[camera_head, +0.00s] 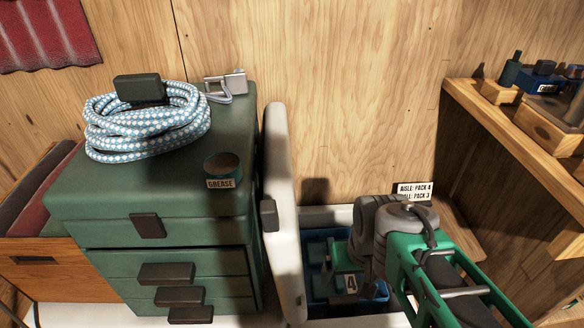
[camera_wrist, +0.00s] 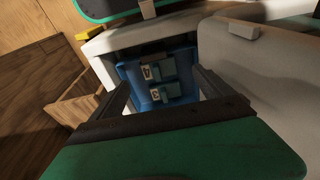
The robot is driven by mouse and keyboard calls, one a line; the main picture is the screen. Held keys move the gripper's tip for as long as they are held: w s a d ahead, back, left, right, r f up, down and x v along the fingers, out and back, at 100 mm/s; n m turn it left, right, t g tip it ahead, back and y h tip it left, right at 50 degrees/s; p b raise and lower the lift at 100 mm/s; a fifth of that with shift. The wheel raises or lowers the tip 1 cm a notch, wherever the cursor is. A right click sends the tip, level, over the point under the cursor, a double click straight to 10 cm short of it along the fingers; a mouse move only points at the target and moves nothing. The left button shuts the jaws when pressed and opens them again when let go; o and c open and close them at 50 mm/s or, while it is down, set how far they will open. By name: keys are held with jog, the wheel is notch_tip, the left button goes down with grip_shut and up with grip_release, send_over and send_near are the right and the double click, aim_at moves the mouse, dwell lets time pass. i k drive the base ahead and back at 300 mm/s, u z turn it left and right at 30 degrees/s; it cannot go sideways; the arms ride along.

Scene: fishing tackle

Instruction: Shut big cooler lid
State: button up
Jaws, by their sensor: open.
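The big cooler's white lid (camera_head: 282,215) stands upright and open at the left side of the cooler. In the wrist view the lid (camera_wrist: 262,75) fills the right side, with a small tan latch (camera_wrist: 243,32) at its edge. The cooler (camera_head: 320,215) has a white rim and a blue inside (camera_wrist: 134,76). Two small labelled packs (camera_wrist: 160,93) lie in it. My gripper (camera_wrist: 160,84) is open and empty, with its two dark fingers pointing toward the cooler's opening. The lid is to the right of the fingers in the wrist view, apart from them. My arm hides part of the cooler in the head view.
A green drawer cabinet (camera_head: 180,262) stands close left of the lid, with a coiled rope (camera_head: 145,128) and a grease tin (camera_head: 222,166) on top. A wooden shelf (camera_head: 500,125) with tackle is at right. A wooden wall (camera_head: 340,90) stands behind.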

aim_at(279, 208)
jog(key=k, duration=1)
jog(key=u, duration=2.1)
jog(key=i, duration=0.7)
